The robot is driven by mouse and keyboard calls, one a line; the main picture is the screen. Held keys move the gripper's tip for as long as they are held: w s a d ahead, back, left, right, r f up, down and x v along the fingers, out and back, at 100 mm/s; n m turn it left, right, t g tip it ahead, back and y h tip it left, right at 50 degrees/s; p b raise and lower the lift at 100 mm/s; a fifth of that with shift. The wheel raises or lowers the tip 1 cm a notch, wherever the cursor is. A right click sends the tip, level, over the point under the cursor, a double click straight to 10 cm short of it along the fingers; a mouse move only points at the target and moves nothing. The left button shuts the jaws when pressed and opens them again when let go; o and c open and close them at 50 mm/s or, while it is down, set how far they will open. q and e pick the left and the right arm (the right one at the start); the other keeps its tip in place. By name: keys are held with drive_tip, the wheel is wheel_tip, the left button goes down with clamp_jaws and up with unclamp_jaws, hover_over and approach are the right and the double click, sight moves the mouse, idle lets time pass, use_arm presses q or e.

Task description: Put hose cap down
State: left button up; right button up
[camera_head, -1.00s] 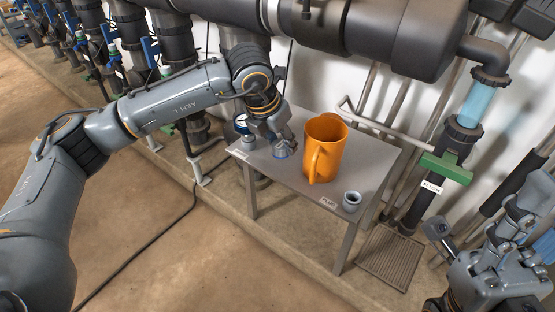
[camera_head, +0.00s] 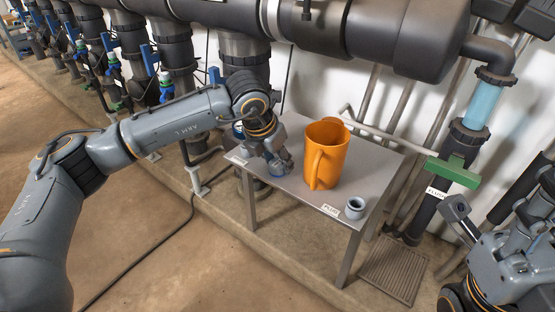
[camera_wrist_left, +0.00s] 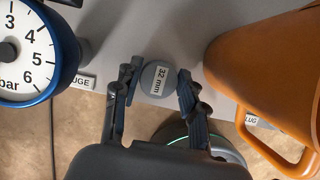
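The hose cap (camera_wrist_left: 158,80) is a grey disc labelled "32 mm" in the left wrist view. It sits between the two fingers of my left gripper (camera_wrist_left: 157,88), which close on it from both sides. In the head view my left gripper (camera_head: 279,163) is low at the front edge of the grey table (camera_head: 300,194), left of the orange jug. I cannot tell whether the cap touches the table.
The orange jug (camera_head: 327,155) stands close to the right of my left gripper and also fills the right of the wrist view (camera_wrist_left: 265,70). A pressure gauge (camera_wrist_left: 32,48) is at the left. A small grey plug (camera_head: 355,208) stands at the table's front right corner.

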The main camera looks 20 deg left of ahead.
use_arm(q)
drive_tip(key=shift+o, duration=1.3)
drive_tip(key=shift+r, duration=0.15)
